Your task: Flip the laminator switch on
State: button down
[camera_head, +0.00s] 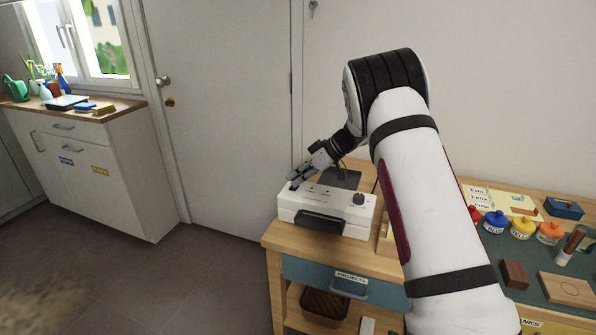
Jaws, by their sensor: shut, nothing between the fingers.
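The laminator (327,209) is a white box with a dark slot at its front. It sits on the wooden cabinet top in the middle of the head view. A dark round knob shows on its top right, and a small dark part shows near its top left end. My gripper (294,180) is shut and empty. Its fingertips are at the laminator's top left end, over or on the small dark part. I cannot tell whether they touch it. The switch's position is too small to make out.
A dark flat piece (341,178) lies behind the laminator. To the right, a bench holds paint jars (522,227) and wooden blocks (566,290). A drawer (345,284) is below the laminator. A closed door (215,110) stands behind. The floor at left is clear.

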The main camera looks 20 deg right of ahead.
dwell(0.3)
jog(key=shift+s+a+f+t+b, duration=0.1)
jog(key=shift+f+t+b, duration=0.25)
jog(key=shift+b, duration=0.5)
jog(key=shift+w+d+b, duration=0.5)
jog(key=shift+w+b, duration=0.15)
jog(key=shift+b, duration=0.2)
jog(key=shift+r, duration=0.1)
